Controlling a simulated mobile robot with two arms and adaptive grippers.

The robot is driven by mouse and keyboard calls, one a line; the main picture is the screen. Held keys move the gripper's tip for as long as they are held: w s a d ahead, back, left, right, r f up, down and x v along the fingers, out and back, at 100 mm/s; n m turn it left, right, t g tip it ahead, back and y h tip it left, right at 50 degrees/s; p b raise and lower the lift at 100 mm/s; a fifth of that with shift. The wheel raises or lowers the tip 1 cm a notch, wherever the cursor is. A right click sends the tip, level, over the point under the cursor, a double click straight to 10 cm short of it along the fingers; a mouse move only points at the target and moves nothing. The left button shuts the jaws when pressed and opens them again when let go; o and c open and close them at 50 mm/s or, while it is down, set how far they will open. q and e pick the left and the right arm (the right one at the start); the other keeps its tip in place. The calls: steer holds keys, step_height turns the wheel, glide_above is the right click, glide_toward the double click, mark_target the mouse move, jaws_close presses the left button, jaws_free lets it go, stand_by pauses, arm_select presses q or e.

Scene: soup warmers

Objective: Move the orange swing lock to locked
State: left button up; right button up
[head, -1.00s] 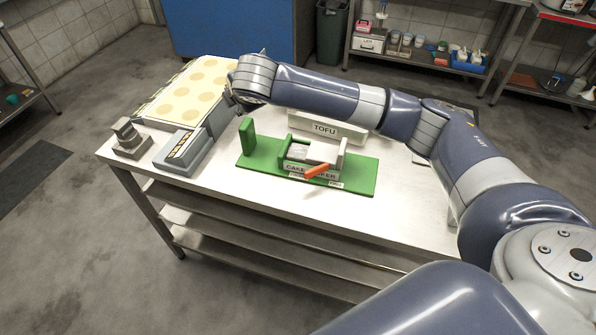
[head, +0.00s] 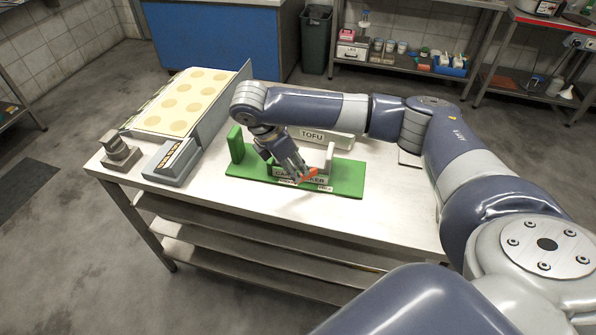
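The orange swing lock (head: 308,175) is at the front of the green fixture (head: 347,184) on the white table. Its right end shows; the rest is partly hidden by my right gripper. My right gripper (head: 299,173) reaches down over the fixture, its fingers at the lock's left part. I cannot tell whether it touches the lock or how far its fingers are apart. The front label of the fixture is mostly covered. My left gripper is not in view.
A white block labelled TOFU (head: 318,136) stands behind the fixture. A tray with round yellow patches (head: 188,100), a grey-blue device (head: 173,160) and a grey metal piece (head: 120,152) stand to the left. The table's front right is clear.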

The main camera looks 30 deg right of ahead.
mark_target(300, 175)
steer(key=shift+x, duration=1.85)
jaws_close()
